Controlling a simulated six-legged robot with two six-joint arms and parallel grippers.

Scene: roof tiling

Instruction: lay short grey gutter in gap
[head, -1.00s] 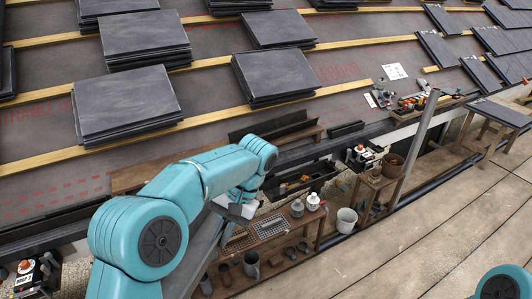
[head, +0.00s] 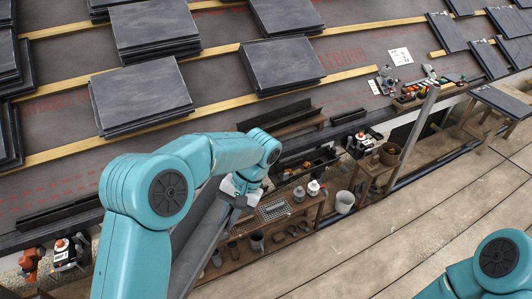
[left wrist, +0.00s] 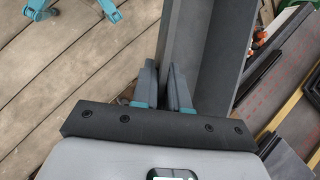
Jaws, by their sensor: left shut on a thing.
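My left gripper (head: 240,192) is shut on a long grey gutter piece (head: 205,240), which hangs below it, tilted, in front of the shelf. In the left wrist view, the two fingers (left wrist: 164,82) close on one wall of the grey channel (left wrist: 210,50). A dark gutter run (head: 60,212) lies along the roof's lower edge at left. A dark trough-like piece (head: 280,118) and a shorter dark piece (head: 348,117) lie at the eave, right of my left wrist. I cannot clearly tell where the gap is. My right arm shows at the lower right; its gripper is out of view.
A wooden shelf (head: 275,238) with cans and tools stands below the eave. A white bucket (head: 344,202) stands beside it. Tile stacks (head: 140,95) sit on the roof battens. A tool tray (head: 425,93) lies at the eave's right. The plank deck (head: 430,215) is mostly clear.

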